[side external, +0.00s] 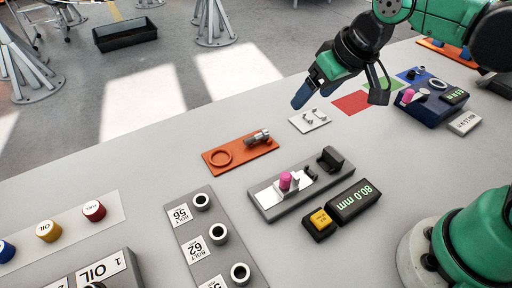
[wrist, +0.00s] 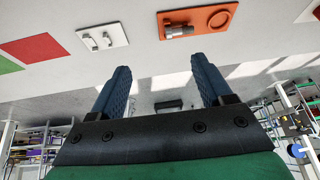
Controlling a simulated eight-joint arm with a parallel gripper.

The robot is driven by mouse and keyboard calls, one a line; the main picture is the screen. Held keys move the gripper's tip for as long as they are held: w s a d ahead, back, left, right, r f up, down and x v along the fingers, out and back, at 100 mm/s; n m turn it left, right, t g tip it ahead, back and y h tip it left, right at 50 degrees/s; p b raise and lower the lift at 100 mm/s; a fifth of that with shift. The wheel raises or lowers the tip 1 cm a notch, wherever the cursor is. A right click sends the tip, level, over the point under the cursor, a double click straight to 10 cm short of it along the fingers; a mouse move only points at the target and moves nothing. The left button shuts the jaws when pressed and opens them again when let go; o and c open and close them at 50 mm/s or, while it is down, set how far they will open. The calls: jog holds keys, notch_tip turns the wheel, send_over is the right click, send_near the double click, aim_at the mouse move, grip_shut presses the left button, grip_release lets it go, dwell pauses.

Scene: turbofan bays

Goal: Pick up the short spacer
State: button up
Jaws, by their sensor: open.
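My gripper (side external: 339,97) is open and empty, held in the air above the far part of the bench. Its two blue fingers stand apart in the wrist view (wrist: 160,68). No part is labelled as the short spacer, so I cannot tell for certain which it is.
An orange tray (side external: 263,150) holds a metal bolt-like part (side external: 258,137) beside a ring outline. A grey gauge (side external: 272,210) with a pink knob stands nearer, beside an 80.0 mm display (side external: 354,201). A red square (side external: 350,103) lies right of the plate. Bare bench surrounds the plate.

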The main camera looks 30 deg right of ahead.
jog(key=w+a+f+n+g, duration=0.1)
jog(key=w+a+f+g, duration=0.1)
jog(key=a, duration=0.4)
jog(key=w+a+f+g, duration=0.1)
jog(key=a, duration=0.6)
jog(key=n+g+h, duration=0.1)
jog(key=g, duration=0.1)
send_over(201, 200)
notch_tip(201, 200, down, 6)
jog(key=shift+r, duration=0.1)
jog(key=shift+f, duration=2.8)
grip_shut()
